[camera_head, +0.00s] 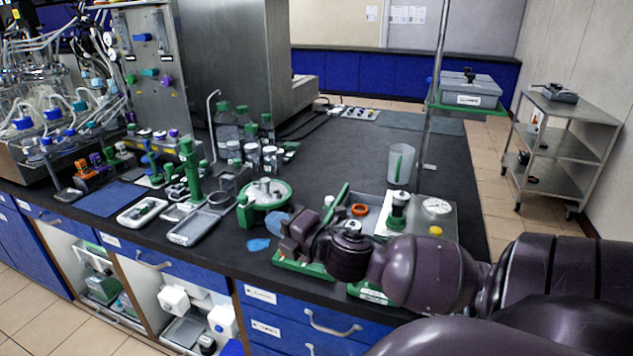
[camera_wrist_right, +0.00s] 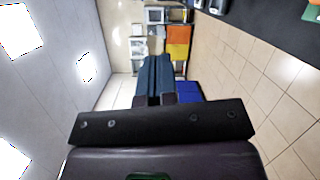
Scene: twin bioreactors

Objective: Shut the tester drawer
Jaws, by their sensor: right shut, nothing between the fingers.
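A tester-like unit stands at the bench's front right: a grey panel (camera_head: 448,218) with a round gauge (camera_head: 437,206), a yellow knob (camera_head: 435,231) and a green-and-white column (camera_head: 397,210). A green tray-like part (camera_head: 300,266) lies at its left front, partly under my right arm; it may be the drawer. My arm hides much of the unit's front, so I cannot tell how far the drawer is out. My left gripper is out of view.
A clear beaker (camera_head: 401,163) and a metal pole (camera_head: 430,120) stand behind the unit. The dark bench top (camera_head: 335,140) behind is mostly clear.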

